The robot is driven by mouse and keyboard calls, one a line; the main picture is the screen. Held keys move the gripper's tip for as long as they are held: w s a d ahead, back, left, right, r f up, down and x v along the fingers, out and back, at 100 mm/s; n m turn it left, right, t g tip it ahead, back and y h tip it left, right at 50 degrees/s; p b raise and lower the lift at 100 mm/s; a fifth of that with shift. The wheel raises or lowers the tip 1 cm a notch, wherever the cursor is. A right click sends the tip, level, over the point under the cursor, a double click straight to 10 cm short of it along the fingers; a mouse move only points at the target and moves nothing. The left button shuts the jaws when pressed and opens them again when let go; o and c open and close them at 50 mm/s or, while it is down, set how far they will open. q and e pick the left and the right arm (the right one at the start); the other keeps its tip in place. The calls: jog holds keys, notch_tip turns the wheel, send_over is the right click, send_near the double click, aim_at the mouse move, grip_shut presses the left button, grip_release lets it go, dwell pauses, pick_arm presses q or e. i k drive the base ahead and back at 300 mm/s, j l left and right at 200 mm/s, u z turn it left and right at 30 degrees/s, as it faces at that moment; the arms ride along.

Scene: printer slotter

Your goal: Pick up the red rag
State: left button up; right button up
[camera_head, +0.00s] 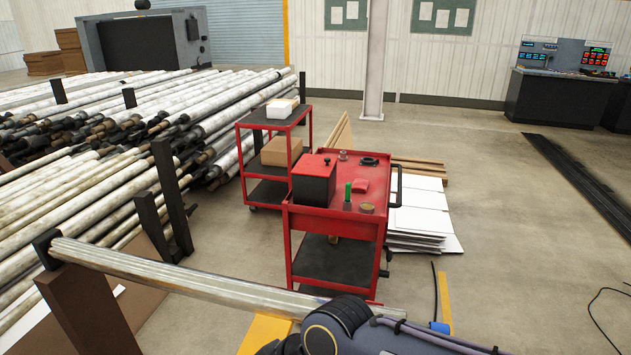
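The red rag (360,186) is a small folded red piece lying on the red top of the front cart (335,212), among several small items. My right arm comes in from the lower right and bends at the bottom centre, in front of the cart and well short of the rag. Its gripper fingers do not show; the arm runs out of the bottom edge. My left gripper is not in view.
A black and red box (313,182), a green-topped item (348,194) and a round tin (367,208) stand near the rag. A long metal pipe (170,275) crosses in front of the cart. Stacked pipes (90,200) fill the left. Floor (510,250) at right is mostly clear.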

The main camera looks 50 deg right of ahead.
aim_at(360, 184)
jog(key=z, duration=2.25)
jog(key=l+z, duration=0.65)
jog(key=z, duration=0.25)
jog(key=i+l, duration=0.95)
jog(key=i+u, duration=0.3)
jog(key=i, duration=0.25)
jog(key=i+l+u, duration=0.1)
jog(key=i+u, duration=0.2)
jog(key=i, duration=0.2)
jog(key=i+l+u, duration=0.25)
jog(key=i, duration=0.3)
jog(key=i+u, duration=0.25)
jog(key=u, duration=0.15)
jog(key=i+u, duration=0.25)
jog(key=u, duration=0.2)
jog(key=i+u, duration=0.25)
jog(key=u, duration=0.15)
jog(key=i+l+u, duration=0.2)
jog(key=u, duration=0.2)
